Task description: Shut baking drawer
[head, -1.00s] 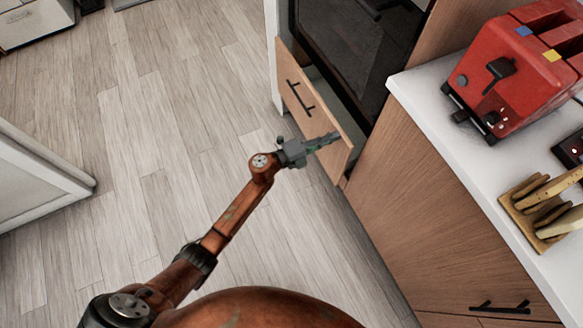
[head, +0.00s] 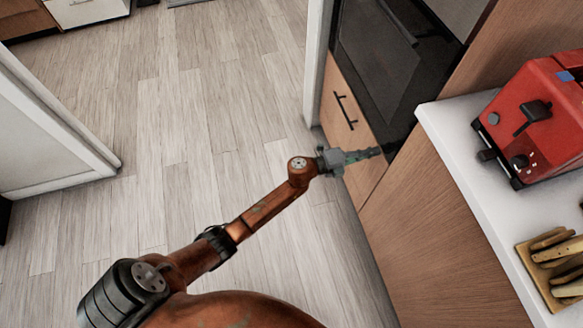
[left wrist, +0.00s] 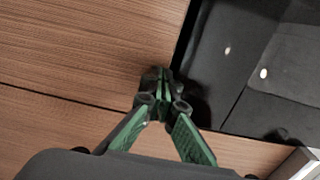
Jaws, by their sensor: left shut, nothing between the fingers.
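The baking drawer (head: 349,117) is the wooden front with a dark bar handle (head: 345,111), low under the black oven in the head view. Its front looks flush or nearly flush with the cabinet, and no inside of it shows. My left gripper (head: 378,152) is shut and empty, at the right end of the drawer front. In the left wrist view its green fingers (left wrist: 161,80) are together, close against wooden panels beside a dark surface; contact is hard to tell. My right gripper is not in view.
The black oven (head: 385,65) sits above the drawer. A white counter (head: 470,165) on the right holds a red toaster (head: 540,120) and a wooden block with handles (head: 555,265). A white cabinet (head: 45,140) stands at left. The plank floor (head: 190,120) between is clear.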

